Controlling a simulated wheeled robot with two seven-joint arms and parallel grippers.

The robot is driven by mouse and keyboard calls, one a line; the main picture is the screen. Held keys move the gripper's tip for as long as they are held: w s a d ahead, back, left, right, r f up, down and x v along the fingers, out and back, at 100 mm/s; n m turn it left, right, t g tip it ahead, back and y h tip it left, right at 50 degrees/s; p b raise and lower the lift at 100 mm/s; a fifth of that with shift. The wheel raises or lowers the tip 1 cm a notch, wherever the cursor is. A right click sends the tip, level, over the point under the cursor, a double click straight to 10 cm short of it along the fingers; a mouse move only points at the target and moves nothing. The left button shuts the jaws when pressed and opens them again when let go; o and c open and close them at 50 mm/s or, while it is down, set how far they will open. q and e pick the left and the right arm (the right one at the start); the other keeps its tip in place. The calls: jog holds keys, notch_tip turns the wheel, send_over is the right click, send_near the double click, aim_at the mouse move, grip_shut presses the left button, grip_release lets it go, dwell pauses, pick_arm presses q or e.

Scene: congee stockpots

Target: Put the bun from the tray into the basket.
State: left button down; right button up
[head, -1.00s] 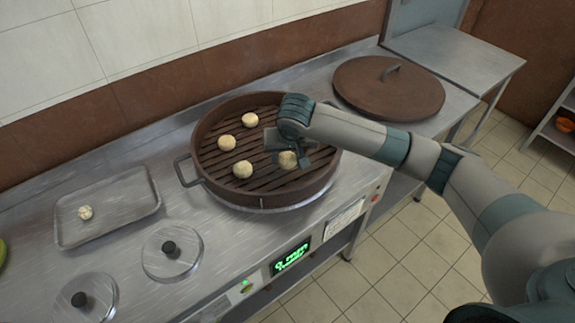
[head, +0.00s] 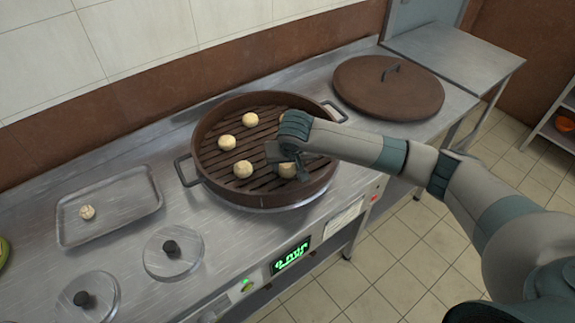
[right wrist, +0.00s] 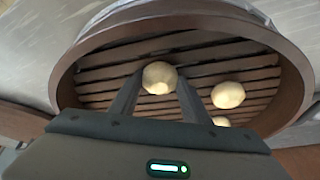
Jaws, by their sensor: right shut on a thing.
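My right gripper (head: 284,163) is over the near right part of the round brown slatted basket (head: 205,178). It is shut on a pale round bun (head: 287,170), low over the slats; I cannot tell whether the bun touches them. In the right wrist view this bun (right wrist: 159,76) sits between the two fingertips (right wrist: 158,80), inside the basket rim (right wrist: 66,92). Several other buns lie on the slats, one (head: 243,169) to the left of the gripper and one partly hidden behind it. The metal tray (head: 125,205) at the left holds one small bun (head: 87,212). My left gripper is out of view.
The basket has side handles and stands on the steel counter. A brown lid (head: 388,90) lies at the back right. Two small round lids with black knobs (head: 170,247) sit in front of the tray. A lit green display (head: 290,256) is on the counter front.

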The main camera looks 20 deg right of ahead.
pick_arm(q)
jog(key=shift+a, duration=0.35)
pick_arm(e)
jog(key=o, duration=1)
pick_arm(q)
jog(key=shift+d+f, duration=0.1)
pick_arm(e)
jog(key=shift+o, duration=0.2)
jog(key=shift+r, duration=0.1)
jog(key=shift+s+r, duration=0.15)
jog(key=shift+r, duration=0.15)
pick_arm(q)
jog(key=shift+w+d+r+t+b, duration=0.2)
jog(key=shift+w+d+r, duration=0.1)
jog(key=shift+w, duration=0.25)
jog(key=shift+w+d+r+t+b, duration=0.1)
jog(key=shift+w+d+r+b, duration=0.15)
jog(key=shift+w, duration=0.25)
pick_arm(e)
jog(key=v, duration=1.1)
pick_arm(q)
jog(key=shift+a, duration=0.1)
pick_arm(e)
jog(key=shift+r, duration=0.15)
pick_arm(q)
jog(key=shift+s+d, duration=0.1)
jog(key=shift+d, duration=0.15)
pick_arm(e)
jog(key=shift+a, duration=0.1)
